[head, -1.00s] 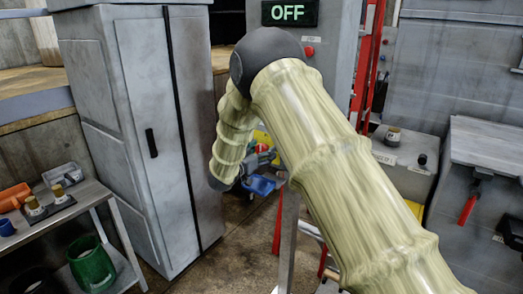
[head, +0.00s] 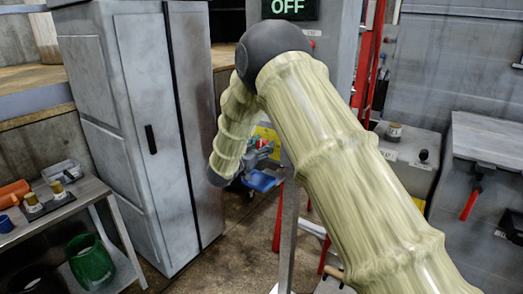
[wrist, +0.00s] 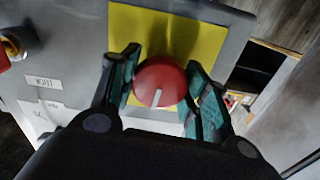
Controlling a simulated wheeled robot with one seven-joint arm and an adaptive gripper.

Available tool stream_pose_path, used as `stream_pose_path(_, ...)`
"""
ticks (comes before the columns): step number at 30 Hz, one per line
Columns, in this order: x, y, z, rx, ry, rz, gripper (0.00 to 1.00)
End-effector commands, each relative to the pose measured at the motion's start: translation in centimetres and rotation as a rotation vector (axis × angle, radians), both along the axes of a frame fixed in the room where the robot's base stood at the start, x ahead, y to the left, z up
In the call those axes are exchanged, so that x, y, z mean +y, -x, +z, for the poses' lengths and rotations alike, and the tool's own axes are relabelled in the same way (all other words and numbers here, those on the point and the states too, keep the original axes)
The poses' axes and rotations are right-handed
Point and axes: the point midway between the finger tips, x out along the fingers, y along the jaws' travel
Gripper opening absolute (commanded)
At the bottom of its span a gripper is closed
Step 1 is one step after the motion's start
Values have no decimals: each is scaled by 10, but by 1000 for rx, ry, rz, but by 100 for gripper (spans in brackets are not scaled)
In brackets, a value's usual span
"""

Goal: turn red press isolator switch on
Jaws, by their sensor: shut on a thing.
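The red isolator switch (wrist: 160,82) is a round red knob with a pale pointer line, in front of a yellow plate (wrist: 205,42) on a grey panel. In the wrist view my gripper (wrist: 163,90) has its two teal-padded fingers on either side of the knob, closed on it. The pointer line runs nearly straight down in that picture, slightly slanted. In the head view my arm hides the knob; part of the yellow plate (head: 268,138) shows beside my gripper (head: 262,165). An OFF display (head: 289,8) with pale green letters is above, cut by the top edge.
A tall grey cabinet (head: 135,130) stands left of the arm. A metal bench (head: 75,205) with small items is at far left. A red frame (head: 370,60) and a grey box (head: 405,160) with knobs are at right. Bare floor shows between.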

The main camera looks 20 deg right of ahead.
Motion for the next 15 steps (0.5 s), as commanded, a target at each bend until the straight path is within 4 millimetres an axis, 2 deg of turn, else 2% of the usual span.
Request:
stream_pose_path(1, -1, 1, -6, -22, -20, -2, 22)
stream_pose_path(15, -2, 1, -9, -355, -279, -4, 22)
